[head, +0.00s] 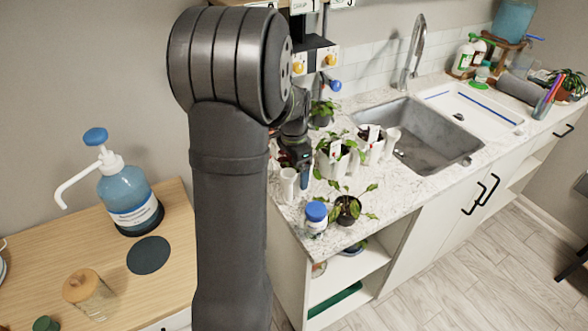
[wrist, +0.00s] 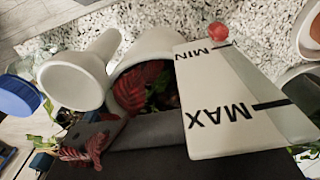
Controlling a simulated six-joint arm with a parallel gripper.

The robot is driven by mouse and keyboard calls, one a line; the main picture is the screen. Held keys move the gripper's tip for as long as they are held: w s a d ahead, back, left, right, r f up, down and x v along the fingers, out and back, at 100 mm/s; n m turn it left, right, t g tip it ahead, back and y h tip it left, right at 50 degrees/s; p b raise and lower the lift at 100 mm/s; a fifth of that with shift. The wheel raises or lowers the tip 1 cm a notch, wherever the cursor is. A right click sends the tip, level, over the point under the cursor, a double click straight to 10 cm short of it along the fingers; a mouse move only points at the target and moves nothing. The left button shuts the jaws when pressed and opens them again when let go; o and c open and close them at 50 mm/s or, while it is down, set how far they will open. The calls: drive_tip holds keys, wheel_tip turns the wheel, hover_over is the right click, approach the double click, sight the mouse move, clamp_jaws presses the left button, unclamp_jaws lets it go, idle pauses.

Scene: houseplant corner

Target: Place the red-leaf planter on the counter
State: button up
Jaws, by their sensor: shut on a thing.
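The red-leaf planter in the wrist view has a white round pot (wrist: 150,62) with dark red leaves (wrist: 140,90). A white spout (wrist: 78,78) stands at its left, and a MIN/MAX gauge card (wrist: 215,100) with a red knob at its right. My gripper (wrist: 130,133) is shut on the planter at the bottom of that view. In the head view my gripper (head: 303,168) is over the near left part of the speckled counter (head: 408,190). The white spout (head: 288,183) shows beside it; the leaves are hidden. I cannot tell whether the pot touches the counter.
White green-leaved planters (head: 333,166) stand right of my gripper, before the sink (head: 430,140). A blue-lidded jar (head: 316,217) and a small dark pot (head: 347,211) are near the counter's front edge. A wooden table with a blue pump bottle (head: 130,200) is at left.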

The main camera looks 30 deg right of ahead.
drive_tip(key=shift+f, duration=0.15)
drive_tip(key=o, duration=1.1)
drive_tip(key=shift+f, duration=0.1)
drive_tip(key=shift+c, duration=0.2)
wheel_tip(320, 180, up, 12)
drive_tip(key=shift+r, duration=0.2)
drive_tip(key=shift+f, duration=0.15)
wheel_tip(320, 180, down, 12)
drive_tip(key=shift+r, duration=1.65)
